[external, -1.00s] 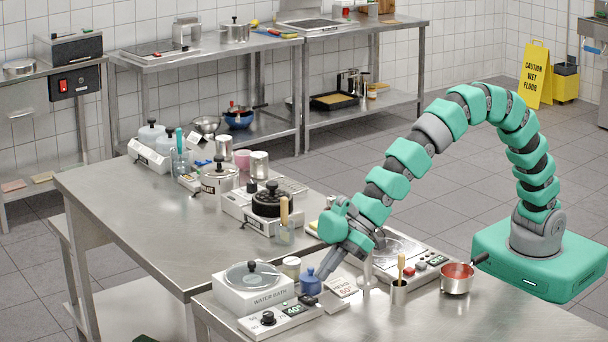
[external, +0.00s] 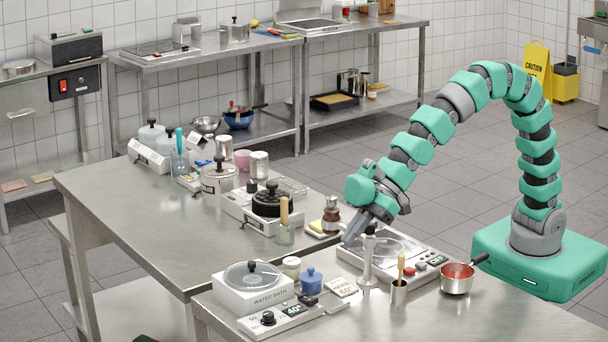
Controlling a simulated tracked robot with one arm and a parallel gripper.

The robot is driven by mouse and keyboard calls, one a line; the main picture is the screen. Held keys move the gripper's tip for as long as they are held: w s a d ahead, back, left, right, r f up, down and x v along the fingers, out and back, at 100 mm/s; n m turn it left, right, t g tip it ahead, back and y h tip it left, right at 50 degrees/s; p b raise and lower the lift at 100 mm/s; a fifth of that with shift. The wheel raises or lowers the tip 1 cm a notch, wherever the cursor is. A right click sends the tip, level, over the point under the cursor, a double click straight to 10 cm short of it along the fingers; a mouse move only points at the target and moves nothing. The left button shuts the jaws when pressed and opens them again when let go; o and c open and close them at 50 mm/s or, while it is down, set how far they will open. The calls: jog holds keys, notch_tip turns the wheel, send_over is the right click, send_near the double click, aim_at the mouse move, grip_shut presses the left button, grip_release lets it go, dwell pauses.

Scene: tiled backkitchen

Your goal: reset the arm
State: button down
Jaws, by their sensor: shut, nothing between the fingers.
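My green segmented arm arches from its base at the right over the front steel table. My gripper (external: 350,241) points down and to the left, shut and empty. It is in the air near the back edge of the hotplate unit (external: 388,262), left of its round plate. A brown-topped bottle (external: 331,217) stands just behind and left of it. The small blue lidded pot (external: 311,281) sits apart from the gripper, by the water bath (external: 253,288).
A red-filled saucepan (external: 457,278) and a steel cup with a wooden-handled tool (external: 399,289) stand on the front table. A card (external: 342,287) lies by the blue pot. The left table (external: 140,215) has a clear front area. A yellow caution sign (external: 536,78) stands on the far floor.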

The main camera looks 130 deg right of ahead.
jog(key=s+a+r+t, duration=0.2)
jog(key=s+a+r, duration=0.1)
jog(key=r, duration=0.9)
jog(key=s+a+r+t, duration=0.1)
jog(key=s+a+r, duration=0.15)
jog(key=r, duration=0.95)
jog(key=s+a+r+t, duration=0.2)
jog(key=s+r, duration=0.5)
jog(key=r, duration=0.2)
jog(key=s+a+r+t, duration=0.1)
jog(key=s+a+r, duration=0.1)
jog(key=s+r, duration=0.6)
notch_tip(320, 180, down, 23)
jog(key=b, duration=2.3)
jog(key=shift+w+d+r+y, duration=0.15)
jog(key=shift+w+d+y, duration=0.05)
jog(key=shift+y, duration=0.1)
